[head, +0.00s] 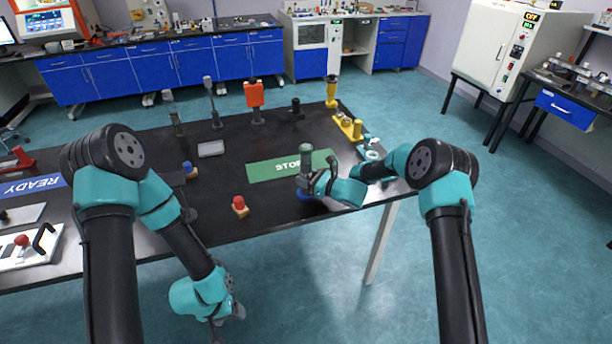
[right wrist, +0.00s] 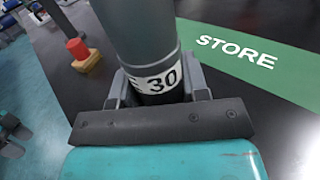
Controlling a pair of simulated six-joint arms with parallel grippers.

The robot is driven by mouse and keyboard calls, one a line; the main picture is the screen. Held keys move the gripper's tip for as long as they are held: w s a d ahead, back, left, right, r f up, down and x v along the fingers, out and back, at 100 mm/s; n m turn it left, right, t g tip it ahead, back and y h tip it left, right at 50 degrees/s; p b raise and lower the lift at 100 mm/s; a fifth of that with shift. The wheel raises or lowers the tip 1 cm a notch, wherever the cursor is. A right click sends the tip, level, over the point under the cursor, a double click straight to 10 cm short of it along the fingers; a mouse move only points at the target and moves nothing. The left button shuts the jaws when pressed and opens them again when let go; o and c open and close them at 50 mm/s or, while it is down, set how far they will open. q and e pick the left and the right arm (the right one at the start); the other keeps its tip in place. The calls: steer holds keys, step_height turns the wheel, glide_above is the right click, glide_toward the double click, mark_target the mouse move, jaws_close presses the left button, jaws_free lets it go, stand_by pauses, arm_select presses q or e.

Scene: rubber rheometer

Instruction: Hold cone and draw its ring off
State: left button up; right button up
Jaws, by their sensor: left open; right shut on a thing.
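A grey-green upright cylindrical piece, which looks like the cone (head: 305,158), stands at the front edge of the green STORE mat. In the right wrist view the cone (right wrist: 143,40) is dark grey and carries a white band (right wrist: 158,82) marked 30; I cannot tell whether this band is the ring. My right gripper (head: 312,184) is shut on the cone low down, with a finger on each side in the right wrist view. Something blue (head: 303,194) shows at the cone's foot, partly hidden by the gripper. My left gripper (head: 236,311) is open and empty, low in front of the table.
The green STORE mat (head: 262,171) lies behind the cone. A red knob on a wooden block (head: 240,209) and a blue knob (head: 188,168) stand to the left. Several stands and a yellow piece (head: 331,88) line the back. Bare black table lies between the red knob and cone.

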arm_select(q)
steer(key=shift+o, duration=0.2)
stand_by(0.7)
steer(key=shift+o, duration=0.5)
steer(key=shift+w+a, duration=0.1)
